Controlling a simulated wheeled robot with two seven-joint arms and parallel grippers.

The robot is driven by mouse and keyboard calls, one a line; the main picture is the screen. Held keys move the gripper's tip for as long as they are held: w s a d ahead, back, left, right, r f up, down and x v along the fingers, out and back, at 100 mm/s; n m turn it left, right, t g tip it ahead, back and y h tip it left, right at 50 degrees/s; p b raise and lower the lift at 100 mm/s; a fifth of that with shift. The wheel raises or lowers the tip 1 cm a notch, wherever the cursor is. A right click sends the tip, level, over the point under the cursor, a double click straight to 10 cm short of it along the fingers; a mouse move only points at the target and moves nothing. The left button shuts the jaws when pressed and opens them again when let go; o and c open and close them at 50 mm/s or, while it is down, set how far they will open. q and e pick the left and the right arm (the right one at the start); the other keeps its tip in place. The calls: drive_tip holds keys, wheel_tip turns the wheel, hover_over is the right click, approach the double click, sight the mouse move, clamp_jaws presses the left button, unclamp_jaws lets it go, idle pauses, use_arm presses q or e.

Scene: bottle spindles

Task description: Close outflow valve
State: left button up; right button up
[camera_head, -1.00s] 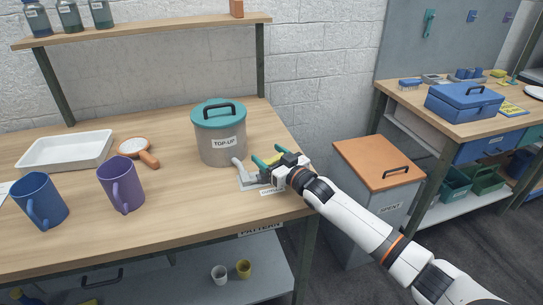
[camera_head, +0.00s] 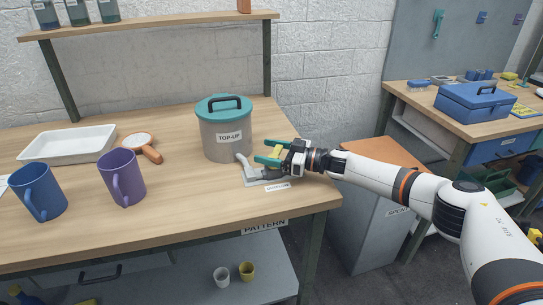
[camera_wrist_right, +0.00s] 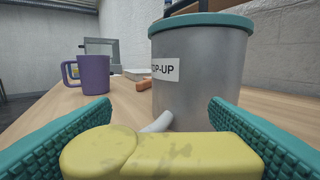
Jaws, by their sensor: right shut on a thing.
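The outflow valve (camera_head: 262,175) is a grey fitting with a pale bent spout on a flat plate near the table's right edge, in front of the TOP-UP pot (camera_head: 226,138). Its yellow handle (camera_head: 276,152) lies between the teal fingers of my right gripper (camera_head: 272,154), which is shut on it. In the right wrist view the yellow handle (camera_wrist_right: 165,153) spans the gap between the fingers, with the pale spout (camera_wrist_right: 159,122) beyond. The gripper hides part of the valve body. My left gripper is out of view.
A purple mug (camera_head: 122,178), blue mug (camera_head: 38,191), white tray (camera_head: 67,145) and orange-handled round tool (camera_head: 145,147) stand left. A grey bin with an orange lid (camera_head: 378,154) stands right, below my right arm. The table's front middle is clear.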

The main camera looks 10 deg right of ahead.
drive_tip(key=shift+w+d+r+n+g+y, duration=0.2)
drive_tip(key=shift+r+n+g+y, duration=0.1)
drive_tip(key=shift+r+n+g, duration=0.1)
drive_tip(key=o, duration=0.8)
drive_tip(key=shift+w, duration=0.15)
drive_tip(key=shift+o, duration=0.2)
drive_tip(key=shift+a+f, duration=0.1)
drive_tip(key=shift+f, duration=0.15)
drive_tip(key=shift+a, duration=0.1)
drive_tip(key=b+v, duration=0.1)
drive_tip(key=v, duration=1.1)
